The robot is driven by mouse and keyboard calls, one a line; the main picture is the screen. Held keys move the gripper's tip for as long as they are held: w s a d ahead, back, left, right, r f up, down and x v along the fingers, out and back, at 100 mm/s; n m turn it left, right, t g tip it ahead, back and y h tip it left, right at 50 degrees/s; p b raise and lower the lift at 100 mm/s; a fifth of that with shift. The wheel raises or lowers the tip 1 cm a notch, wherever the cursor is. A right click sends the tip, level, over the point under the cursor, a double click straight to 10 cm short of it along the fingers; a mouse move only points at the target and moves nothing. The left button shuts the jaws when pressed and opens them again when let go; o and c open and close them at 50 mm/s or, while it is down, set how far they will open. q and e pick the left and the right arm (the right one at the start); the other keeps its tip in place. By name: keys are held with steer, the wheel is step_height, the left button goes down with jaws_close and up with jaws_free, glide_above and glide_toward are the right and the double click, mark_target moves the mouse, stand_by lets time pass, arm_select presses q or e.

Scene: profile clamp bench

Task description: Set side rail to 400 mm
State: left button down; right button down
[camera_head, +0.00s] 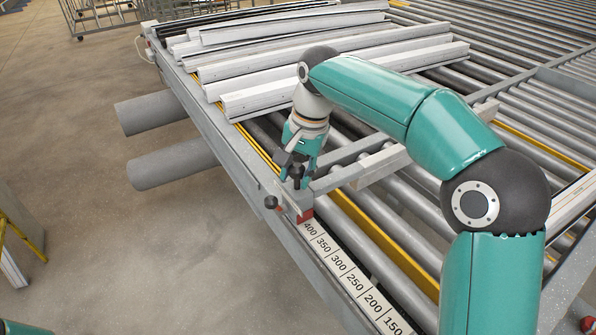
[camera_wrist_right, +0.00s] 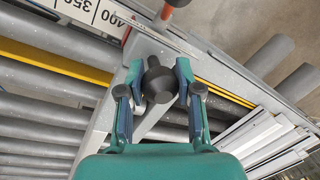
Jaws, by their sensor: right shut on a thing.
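The side rail (camera_head: 366,168) is a grey bar across the rollers, with a carriage on the bench edge. A red marker (camera_head: 306,214) on the carriage sits at the 400 end of the white scale (camera_head: 350,277). The scale also shows in the wrist view (camera_wrist_right: 88,12), with 400 close to the carriage. My right gripper (camera_head: 298,172) points down at the carriage, shut on a black knob (camera_wrist_right: 158,80), which sits between its two fingers. The exact gap between marker and 400 line is too small to tell. My left gripper is out of view.
Several white profiles (camera_head: 320,60) lie across the rollers behind my right arm. A yellow strip (camera_head: 385,245) runs along the bench. Two grey tubes (camera_head: 170,163) stick out from the bench's left side. The floor at left is mostly clear.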

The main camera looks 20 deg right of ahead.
steer(key=c, duration=1.1)
jaws_free()
steer(key=shift+w+r, duration=0.2)
steer(key=shift+w, duration=0.05)
steer(key=o, duration=0.3)
steer(key=shift+w+f, duration=0.2)
steer(key=shift+w, duration=0.05)
steer(key=shift+o, duration=0.2)
steer(key=shift+s+r, duration=0.1)
steer(key=shift+s, duration=0.2)
steer(key=shift+d+r, duration=0.1)
steer(key=shift+r, duration=0.3)
step_height(320, 180, up, 11)
steer(key=s+d, duration=0.1)
steer(key=shift+s+d, duration=0.25)
steer(key=shift+f, duration=0.15)
